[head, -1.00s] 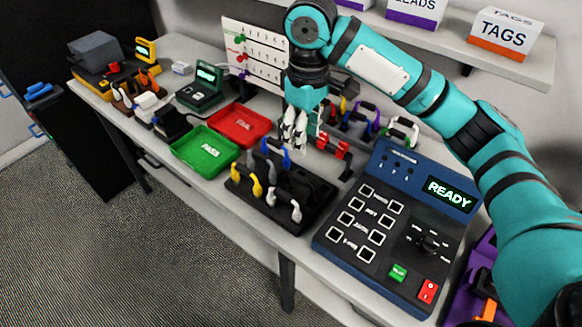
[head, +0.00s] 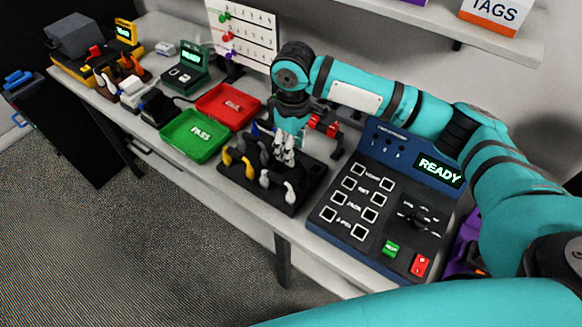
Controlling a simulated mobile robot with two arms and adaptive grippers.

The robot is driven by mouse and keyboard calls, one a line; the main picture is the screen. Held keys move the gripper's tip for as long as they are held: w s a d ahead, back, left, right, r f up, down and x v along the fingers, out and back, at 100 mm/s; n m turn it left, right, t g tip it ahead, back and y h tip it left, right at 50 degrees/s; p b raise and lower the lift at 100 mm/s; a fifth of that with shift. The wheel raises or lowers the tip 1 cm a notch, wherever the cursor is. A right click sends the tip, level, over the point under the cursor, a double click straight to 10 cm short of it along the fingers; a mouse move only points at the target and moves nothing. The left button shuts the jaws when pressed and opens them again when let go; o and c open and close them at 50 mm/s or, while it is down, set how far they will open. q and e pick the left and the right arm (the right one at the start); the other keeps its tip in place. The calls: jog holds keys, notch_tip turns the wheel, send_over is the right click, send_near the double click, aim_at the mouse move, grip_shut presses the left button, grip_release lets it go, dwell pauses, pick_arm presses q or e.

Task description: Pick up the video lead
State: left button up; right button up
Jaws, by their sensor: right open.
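A black rack (head: 296,203) on the bench holds several leads with looped ends. A yellow lead (head: 238,162) is at its left, a white lead (head: 281,184) at its front, and a dark grey lead (head: 250,146) further back. A blue lead (head: 263,129) shows partly behind my right gripper. I cannot tell which one is the video lead. My right gripper (head: 284,158) points down over the middle of the rack, open, with its fingertips close to the leads. The fingers hide part of the rack, and contact with a lead is unclear. My left gripper is out of view.
A green PASS tray (head: 222,148) and a red tray (head: 251,107) lie left of the rack. A blue tester panel (head: 337,226) reading READY stands to the right. A red-ended item (head: 325,125) is behind the rack. A shelf (head: 425,20) runs above.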

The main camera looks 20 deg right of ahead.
aim_at(304, 182)
notch_tip(304, 182, down, 4)
jog(key=shift+w+a+r+p, duration=0.1)
jog(key=shift+w+a+p, duration=0.05)
jog(key=shift+p, duration=0.4)
jog(key=shift+f, duration=0.45)
jog(key=c, duration=0.6)
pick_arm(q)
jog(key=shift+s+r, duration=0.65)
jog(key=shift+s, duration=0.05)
pick_arm(e)
grip_shut()
